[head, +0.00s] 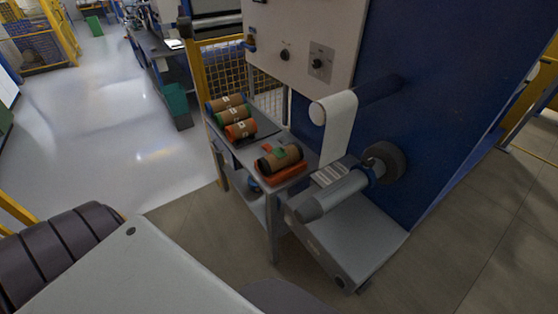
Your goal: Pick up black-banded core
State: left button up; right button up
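The black-banded core (288,162) is a short brown roll with dark ends and a green patch. It lies on its side in an orange-red holder (291,173) at the near right end of a grey cart's top (247,153). Neither of my grippers shows in the head view. Nothing is holding the core.
Three other brown cores lie at the cart's far left end: blue-banded (224,103), green-banded (233,114) and orange-banded (240,130). A blue machine (433,110) with a white film roll (338,118) and grey roller (333,197) stands right of the cart. Floor is clear at left.

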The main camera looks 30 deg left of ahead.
aim_at(270, 164)
jog(key=i+j+z, duration=0.35)
jog(key=j, duration=1.3)
jog(key=j+z, duration=0.4)
jog(key=j, duration=1.2)
jog(key=k+l+u, duration=0.15)
jog(key=l+u, duration=0.25)
jog(key=k+l+u, duration=0.2)
jog(key=l+u, duration=0.15)
jog(key=l, duration=0.15)
jog(key=k+l+u, duration=0.25)
jog(key=l+u, duration=0.15)
jog(key=k+l+u, duration=0.25)
jog(key=u, duration=0.15)
